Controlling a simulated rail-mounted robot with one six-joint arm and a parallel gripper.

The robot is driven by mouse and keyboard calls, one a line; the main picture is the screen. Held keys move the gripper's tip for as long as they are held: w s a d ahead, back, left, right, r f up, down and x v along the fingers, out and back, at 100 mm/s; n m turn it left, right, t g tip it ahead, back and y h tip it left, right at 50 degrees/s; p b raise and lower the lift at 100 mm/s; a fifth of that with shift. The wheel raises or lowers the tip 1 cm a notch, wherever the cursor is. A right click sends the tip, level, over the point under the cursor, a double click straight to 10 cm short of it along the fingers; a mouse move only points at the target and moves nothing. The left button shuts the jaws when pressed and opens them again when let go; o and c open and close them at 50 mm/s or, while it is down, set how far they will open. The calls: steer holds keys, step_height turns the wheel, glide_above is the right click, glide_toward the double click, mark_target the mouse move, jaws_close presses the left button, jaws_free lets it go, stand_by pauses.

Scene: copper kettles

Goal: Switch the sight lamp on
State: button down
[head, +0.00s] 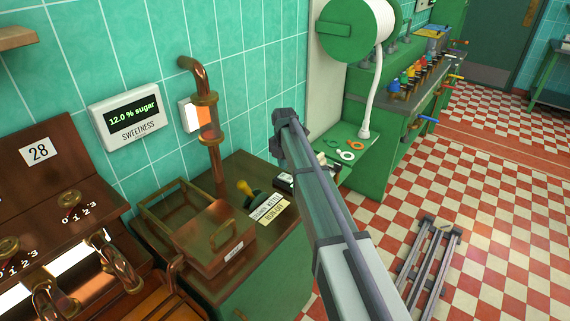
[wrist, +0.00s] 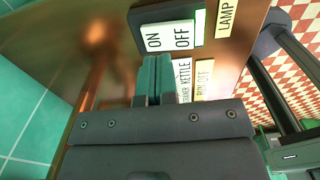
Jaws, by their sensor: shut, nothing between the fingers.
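In the wrist view the lamp switch is a dark block (wrist: 168,15) with white ON and OFF plates (wrist: 168,36) side by side. A cream label reading LAMP (wrist: 226,18) lies beside it. My gripper (wrist: 155,62) is shut and empty, its teal fingertips close to the plates' edge; I cannot tell whether they touch. Which way the switch is set is not clear. In the head view my arm hides the gripper, and the switch (head: 285,181) shows only partly beside the arm.
A knob-handled valve (head: 246,189) and kettle and run-off labels (head: 268,209) are left of my arm. A lidded copper box (head: 214,236) stands on the counter. The checkered floor at right holds a rack (head: 427,262).

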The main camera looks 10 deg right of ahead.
mark_target(281, 175)
step_height(281, 175, up, 10)
steer(key=w+a+p, duration=0.1)
steer(key=p, duration=0.7)
steer(key=shift+r+p, duration=0.25)
steer(key=shift+p, duration=0.15)
steer(key=s+f+m+b, duration=0.1)
steer(key=s+m, duration=2.5)
steer(key=s, duration=0.9)
steer(key=shift+s+d+f, duration=0.15)
steer(key=shift+s+d, duration=0.1)
steer(key=shift+d, duration=0.1)
